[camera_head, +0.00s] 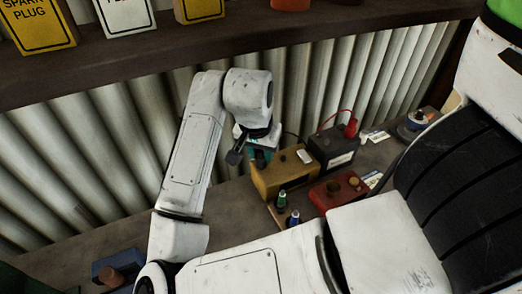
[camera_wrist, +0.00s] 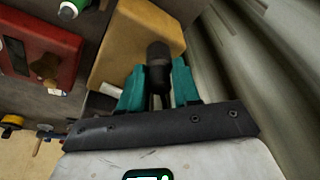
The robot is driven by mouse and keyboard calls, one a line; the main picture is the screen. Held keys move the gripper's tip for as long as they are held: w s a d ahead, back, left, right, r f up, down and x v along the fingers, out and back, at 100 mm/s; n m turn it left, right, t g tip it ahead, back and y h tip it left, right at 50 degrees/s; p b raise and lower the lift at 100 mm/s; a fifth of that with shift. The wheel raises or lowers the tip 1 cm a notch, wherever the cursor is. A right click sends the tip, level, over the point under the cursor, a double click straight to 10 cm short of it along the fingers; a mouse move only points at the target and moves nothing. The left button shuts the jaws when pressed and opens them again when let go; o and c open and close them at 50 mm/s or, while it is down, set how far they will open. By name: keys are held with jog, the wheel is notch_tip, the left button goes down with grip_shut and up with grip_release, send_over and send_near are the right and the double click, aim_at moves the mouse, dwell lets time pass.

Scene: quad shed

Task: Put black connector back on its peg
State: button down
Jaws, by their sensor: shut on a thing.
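My gripper (camera_head: 262,155) is over the left back end of a yellow box (camera_head: 287,176) on the bench. In the wrist view, its teal fingers (camera_wrist: 158,88) are shut on the black connector (camera_wrist: 158,56), a dark rounded cylinder. The connector points away from the palm and overlaps the yellow box (camera_wrist: 118,45) in the picture. I cannot tell whether it touches the box. In the head view the connector is not clearly visible. I cannot tell which peg is its own; a small dark knob (camera_head: 283,158) shows on top of the yellow box.
A black battery (camera_head: 335,150) with a red clamp (camera_head: 352,127) stands behind the yellow box. A red box (camera_head: 338,192) with brown knobs is at right. Green and blue small bottles (camera_head: 281,201) stand in front. Corrugated wall (camera_head: 330,90) is close behind; a shelf (camera_head: 240,42) hangs above.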

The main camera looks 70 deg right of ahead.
jog(key=shift+f+b, duration=0.4)
jog(key=shift+f, duration=0.15)
dwell(0.6)
dwell(0.4)
jog(key=shift+c, duration=1.6)
grip_release()
jog(key=shift+r+p, duration=3.1)
jog(key=shift+r, duration=0.45)
jog(key=shift+f, duration=0.1)
